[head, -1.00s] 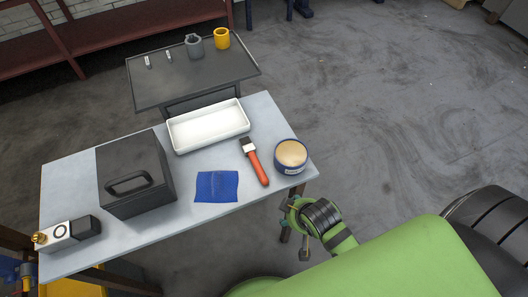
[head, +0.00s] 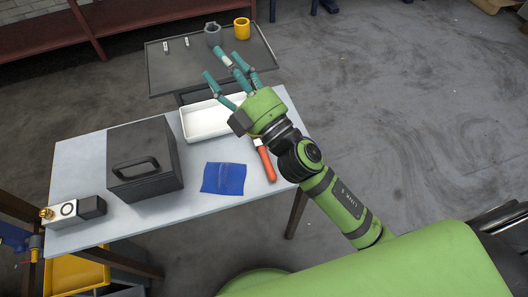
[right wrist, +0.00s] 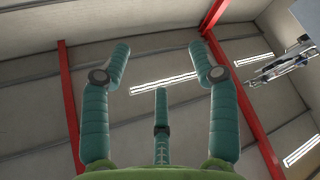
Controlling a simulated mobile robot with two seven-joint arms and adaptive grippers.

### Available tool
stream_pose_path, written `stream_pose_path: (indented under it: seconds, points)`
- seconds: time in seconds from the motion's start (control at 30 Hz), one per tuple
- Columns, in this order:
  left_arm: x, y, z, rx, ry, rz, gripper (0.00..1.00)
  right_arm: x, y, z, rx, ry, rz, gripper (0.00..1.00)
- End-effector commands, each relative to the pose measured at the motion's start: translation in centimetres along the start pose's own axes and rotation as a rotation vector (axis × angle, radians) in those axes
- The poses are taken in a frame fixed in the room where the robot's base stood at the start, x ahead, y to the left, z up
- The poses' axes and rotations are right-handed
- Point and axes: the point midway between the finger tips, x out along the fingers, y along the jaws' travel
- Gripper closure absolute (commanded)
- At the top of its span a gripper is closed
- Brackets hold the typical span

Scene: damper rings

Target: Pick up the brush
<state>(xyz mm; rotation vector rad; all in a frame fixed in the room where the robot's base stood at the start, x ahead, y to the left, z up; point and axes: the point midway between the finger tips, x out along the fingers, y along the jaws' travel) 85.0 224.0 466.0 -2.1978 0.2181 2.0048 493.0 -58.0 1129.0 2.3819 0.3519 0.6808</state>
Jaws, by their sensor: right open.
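The brush lies on the grey-blue table (head: 85,155). Its orange-red handle (head: 267,166) shows just left of my right forearm, and its bristle end is hidden behind my right gripper and wrist. My right gripper (head: 224,62) is raised over the table's back right part, its teal fingers spread and empty. In the right wrist view the open fingers (right wrist: 160,65) point up at the ceiling, with nothing between them. My left gripper is not in view.
A white tray (head: 203,127), a blue cloth (head: 223,178), a black box (head: 145,175) and a small device (head: 75,209) are on the table. A dark side table (head: 178,73) behind holds a grey cup (head: 212,36) and a yellow mug (head: 242,29).

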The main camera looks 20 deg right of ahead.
Motion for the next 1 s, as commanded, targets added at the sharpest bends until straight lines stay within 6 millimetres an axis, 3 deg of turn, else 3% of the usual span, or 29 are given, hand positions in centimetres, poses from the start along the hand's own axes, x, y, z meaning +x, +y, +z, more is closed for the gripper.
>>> stream_pose_path:
  seconds: [0.03, 0.13, 0.2, 0.27, 0.37, 0.47, 0.5, 0.6, 0.73, 0.8, 0.9, 1.0]
  points:
    - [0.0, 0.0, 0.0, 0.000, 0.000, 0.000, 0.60, 0.9, -1.4, -2.8, -0.069, 0.140, -0.059, 0.39]
    - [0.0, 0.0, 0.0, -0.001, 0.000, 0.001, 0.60, 0.9, -5.4, -7.5, -0.212, 0.404, -0.223, 0.39]
    - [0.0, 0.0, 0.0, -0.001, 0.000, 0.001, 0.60, -0.1, -8.9, -9.3, -0.318, 0.562, -0.369, 0.39]
    - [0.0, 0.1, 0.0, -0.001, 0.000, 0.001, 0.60, -1.5, -11.9, -9.8, -0.412, 0.678, -0.514, 0.39]
    - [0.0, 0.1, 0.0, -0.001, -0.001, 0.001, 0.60, -4.5, -16.4, -8.2, -0.577, 0.817, -0.790, 0.39]
    - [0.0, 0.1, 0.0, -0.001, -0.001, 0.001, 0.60, -7.8, -19.2, -3.8, -0.746, 0.878, -1.102, 0.39]
    - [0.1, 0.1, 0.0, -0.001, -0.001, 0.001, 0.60, -9.0, -19.7, -1.5, -0.814, 0.876, -1.234, 0.39]
    - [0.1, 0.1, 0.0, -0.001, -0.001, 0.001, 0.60, -11.5, -18.8, 4.7, -0.971, 0.807, -1.555, 0.39]
    - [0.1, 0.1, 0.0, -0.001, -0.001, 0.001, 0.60, -13.6, -15.0, 11.3, -1.119, 0.624, -1.893, 0.39]
    - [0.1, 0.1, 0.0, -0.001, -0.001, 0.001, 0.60, -14.1, -12.8, 13.5, -1.169, 0.523, -2.015, 0.39]
    - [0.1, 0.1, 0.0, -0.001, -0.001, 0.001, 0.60, -14.6, -10.6, 15.2, -1.208, 0.418, -2.122, 0.39]
    - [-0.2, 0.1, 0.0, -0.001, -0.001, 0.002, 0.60, -15.0, -9.9, 16.1, -1.218, 0.372, -2.166, 0.39]
